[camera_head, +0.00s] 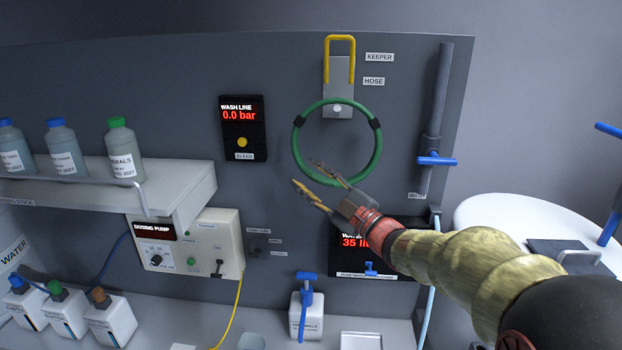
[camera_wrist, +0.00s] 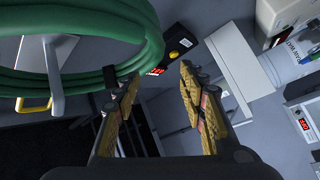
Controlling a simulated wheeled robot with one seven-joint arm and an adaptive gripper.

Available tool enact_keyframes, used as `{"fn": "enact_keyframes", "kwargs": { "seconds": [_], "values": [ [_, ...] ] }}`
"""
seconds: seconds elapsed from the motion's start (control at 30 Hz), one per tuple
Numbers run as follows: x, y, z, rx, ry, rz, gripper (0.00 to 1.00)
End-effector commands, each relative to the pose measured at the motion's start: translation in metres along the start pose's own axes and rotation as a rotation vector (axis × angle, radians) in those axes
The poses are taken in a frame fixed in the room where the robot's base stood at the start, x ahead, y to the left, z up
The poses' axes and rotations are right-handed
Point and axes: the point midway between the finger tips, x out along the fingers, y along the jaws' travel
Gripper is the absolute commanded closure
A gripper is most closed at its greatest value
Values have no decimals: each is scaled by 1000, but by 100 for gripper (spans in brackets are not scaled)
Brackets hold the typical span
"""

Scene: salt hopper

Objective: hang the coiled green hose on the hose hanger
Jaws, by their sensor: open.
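The coiled green hose (camera_head: 379,153) is a ring with black bands, upright against the grey panel. The hose hanger (camera_head: 338,72) is a light grey plate with a peg, and the peg end shows inside the top of the ring. The hose appears to hang on it. A yellow keeper loop (camera_head: 340,38) stands raised above the peg. My gripper (camera_head: 309,175) is open at the ring's lower left. In the wrist view the hose (camera_wrist: 110,60) is at upper left, close beside one finger of my gripper (camera_wrist: 160,76); contact is unclear. Nothing is between the fingers.
A wash line display (camera_head: 242,128) is left of the hose. A grey pipe with a blue valve handle (camera_head: 436,160) is to the right. A shelf (camera_head: 150,190) with several bottles is at left, above a dosing pump (camera_head: 190,245). Bare panel lies between display and hose.

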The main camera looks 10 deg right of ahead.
Motion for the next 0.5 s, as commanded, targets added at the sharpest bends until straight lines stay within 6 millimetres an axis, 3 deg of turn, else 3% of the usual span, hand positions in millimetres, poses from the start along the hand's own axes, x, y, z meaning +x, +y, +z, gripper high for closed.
{"fn": "enact_keyframes", "kwargs": {
  "seconds": [0.17,0.5],
  "values": [
    [-15,3,0,-2,0,4,59],
    [-82,2,0,-3,-1,4,59]
  ]
}}
